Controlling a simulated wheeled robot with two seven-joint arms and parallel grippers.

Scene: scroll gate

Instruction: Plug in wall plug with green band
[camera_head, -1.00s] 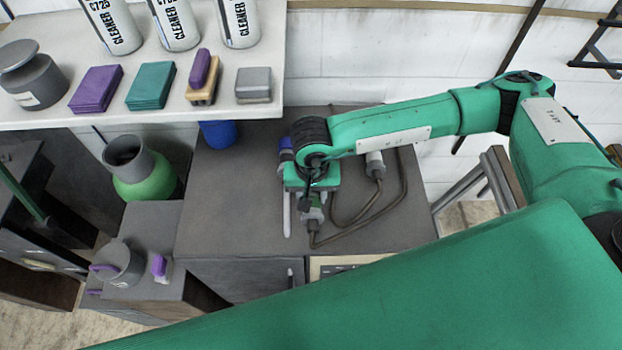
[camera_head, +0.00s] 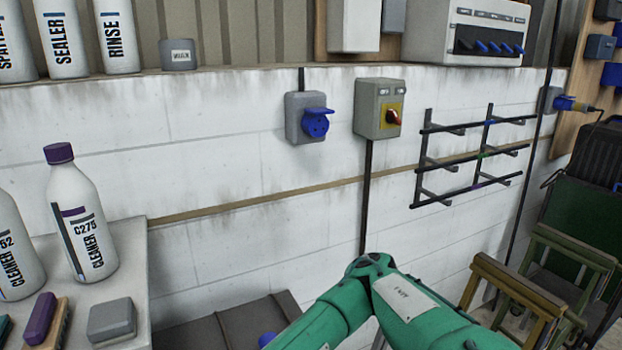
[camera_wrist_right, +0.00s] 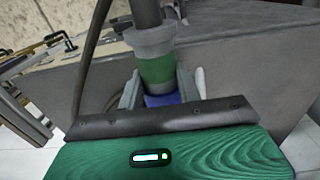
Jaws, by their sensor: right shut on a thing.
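In the right wrist view, the plug with the green band (camera_wrist_right: 157,69) has a grey collar, a blue end and a dark cable. My right gripper (camera_wrist_right: 161,97) is shut on it, one finger on each side. In the head view, a grey wall socket (camera_head: 303,119) with a blue face and a raised blue lid is on the white wall, left of the switch box. My right arm is at the bottom of that view. Its gripper is below the frame. My left gripper is not in view.
A grey switch box (camera_head: 380,108) with a red knob is right of the socket. A dark wall rack (camera_head: 472,155) is further right. A second socket (camera_head: 551,99) at far right holds a blue and yellow plug (camera_head: 572,104). Bottles stand on the left bench (camera_head: 132,240).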

